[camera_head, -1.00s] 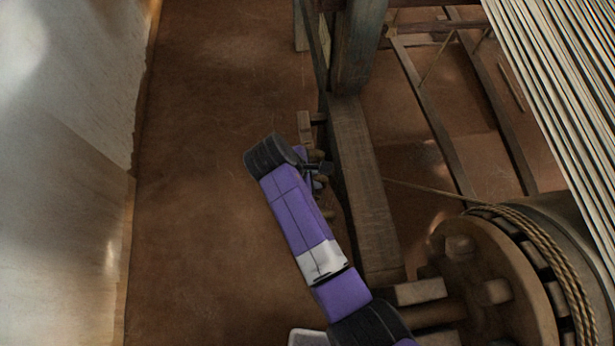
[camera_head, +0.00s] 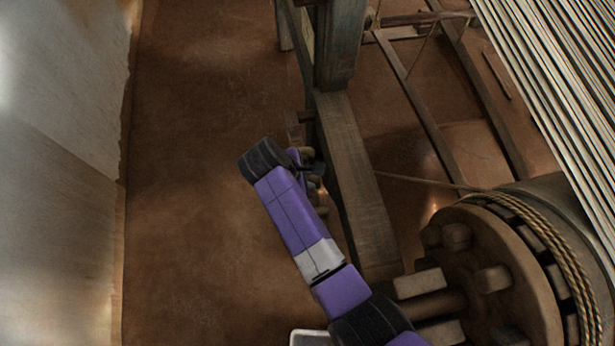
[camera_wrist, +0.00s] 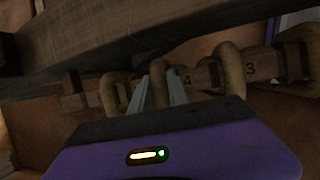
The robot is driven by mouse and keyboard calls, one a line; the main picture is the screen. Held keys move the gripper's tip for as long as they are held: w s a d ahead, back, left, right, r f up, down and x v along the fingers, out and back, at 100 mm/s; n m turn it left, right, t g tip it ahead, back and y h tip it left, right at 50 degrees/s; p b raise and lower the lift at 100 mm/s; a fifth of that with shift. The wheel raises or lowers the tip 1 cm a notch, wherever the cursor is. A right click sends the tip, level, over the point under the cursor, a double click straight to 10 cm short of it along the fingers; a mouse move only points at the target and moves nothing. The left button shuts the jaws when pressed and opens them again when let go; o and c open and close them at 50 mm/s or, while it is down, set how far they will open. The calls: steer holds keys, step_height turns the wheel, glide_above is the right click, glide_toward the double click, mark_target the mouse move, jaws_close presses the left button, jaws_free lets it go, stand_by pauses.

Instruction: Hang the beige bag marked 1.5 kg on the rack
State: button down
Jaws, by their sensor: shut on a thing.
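The rack (camera_wrist: 205,76) is a wooden rail with tan curved hooks and the numbers 4 and 3 on its face in the wrist view. In the head view, its pegs (camera_head: 322,211) stick out left of a long beam. My gripper (camera_wrist: 160,82) is at the rack, left of the 4, with its two grey fingers close together. A tan curved piece (camera_wrist: 158,72) shows between the fingers; I cannot tell whether it is a hook or held. In the head view my gripper (camera_head: 312,168) is small and partly hidden. I cannot make out the beige bag or its 1.5 kg mark.
A thick wooden beam (camera_head: 352,185) runs close to the right of my gripper, below an upright post (camera_head: 340,45). A toothed wooden drum with rope (camera_head: 490,270) stands at lower right. The floor (camera_head: 205,200) to the left is clear up to a pale wall (camera_head: 60,180).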

steer(key=shift+w+f, duration=0.1)
steer(key=shift+f, duration=0.05)
stand_by(0.7)
steer(key=c, duration=1.2)
jaws_free()
steer(key=shift+s+f, duration=0.2)
steer(key=shift+f, duration=0.05)
steer(key=p+v, duration=0.1)
steer(key=v, duration=0.7)
steer(key=shift+w+r, duration=0.1)
steer(key=shift+w, duration=0.05)
